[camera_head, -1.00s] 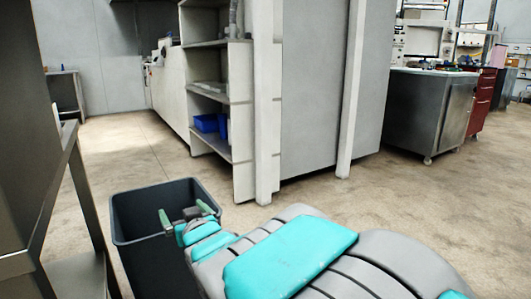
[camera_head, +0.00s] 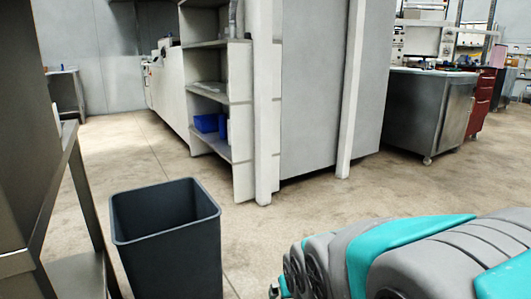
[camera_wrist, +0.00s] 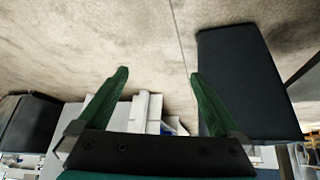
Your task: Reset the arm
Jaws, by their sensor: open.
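My gripper (camera_wrist: 160,78) shows in the wrist view with its two green fingers spread apart and nothing between them. The wrist view is turned so that the floor fills its upper part. In the head view my arm reaches in from the lower right, and the gripper's fingers are hidden or outside the picture. The arm is to the right of a dark grey bin (camera_head: 165,238) and apart from it. The bin also shows in the wrist view (camera_wrist: 243,85), right of the fingers.
A metal table frame (camera_head: 60,225) stands close on the left. A shelf unit (camera_head: 212,105) with blue boxes (camera_head: 207,123) stands behind the bin. A steel cabinet on wheels (camera_head: 427,110) and red drawers (camera_head: 482,103) are at the back right. The floor between is clear.

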